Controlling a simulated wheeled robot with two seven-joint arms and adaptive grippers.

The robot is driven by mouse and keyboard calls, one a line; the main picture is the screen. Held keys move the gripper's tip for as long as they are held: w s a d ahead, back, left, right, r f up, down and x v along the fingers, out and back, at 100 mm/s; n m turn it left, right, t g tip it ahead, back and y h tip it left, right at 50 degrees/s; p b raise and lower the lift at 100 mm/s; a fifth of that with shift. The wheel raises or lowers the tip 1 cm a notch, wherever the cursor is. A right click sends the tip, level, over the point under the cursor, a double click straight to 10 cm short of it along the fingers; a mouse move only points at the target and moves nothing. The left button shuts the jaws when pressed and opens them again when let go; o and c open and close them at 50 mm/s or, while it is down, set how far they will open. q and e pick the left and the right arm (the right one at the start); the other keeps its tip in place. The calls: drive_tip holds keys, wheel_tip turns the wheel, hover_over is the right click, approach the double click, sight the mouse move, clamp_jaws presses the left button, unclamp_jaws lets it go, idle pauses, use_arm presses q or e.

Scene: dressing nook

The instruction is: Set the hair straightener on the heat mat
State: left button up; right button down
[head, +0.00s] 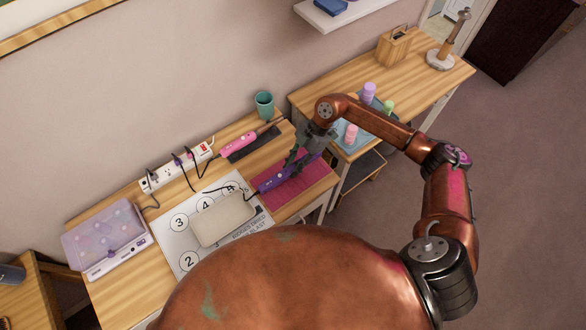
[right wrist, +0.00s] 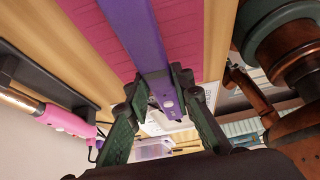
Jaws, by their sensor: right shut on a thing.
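The purple hair straightener (head: 273,183) lies along the magenta heat mat (head: 318,181), its cord end over the mat's left edge. My right gripper (head: 293,163) is shut on the straightener. In the right wrist view, the straightener (right wrist: 137,32) runs between the fingers (right wrist: 160,88), with the magenta ribbed mat (right wrist: 187,40) behind it. I cannot tell whether the straightener touches the mat or is just above it. The gripper hides part of the straightener in the head view. My left gripper is not in view.
A pink styling tool (head: 239,145) lies on a dark strip behind, near a teal cup (head: 264,105). A white power strip (head: 177,168) with cords stands left of it. A beige pad (head: 222,218) lies on a numbered white sheet (head: 178,243). Bottles stand on the right-hand table.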

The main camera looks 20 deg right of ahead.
drive_tip(key=shift+w+d+f, duration=0.1)
drive_tip(key=shift+w+f, duration=0.2)
drive_tip(key=shift+f, duration=0.05)
wheel_tip(320, 180, down, 3)
drive_tip(key=shift+f+b, duration=0.1)
drive_tip(key=shift+b, duration=0.25)
drive_tip(key=c, duration=1.7)
unclamp_jaws()
drive_tip(key=p+v, duration=0.1)
drive_tip(key=v, duration=1.1)
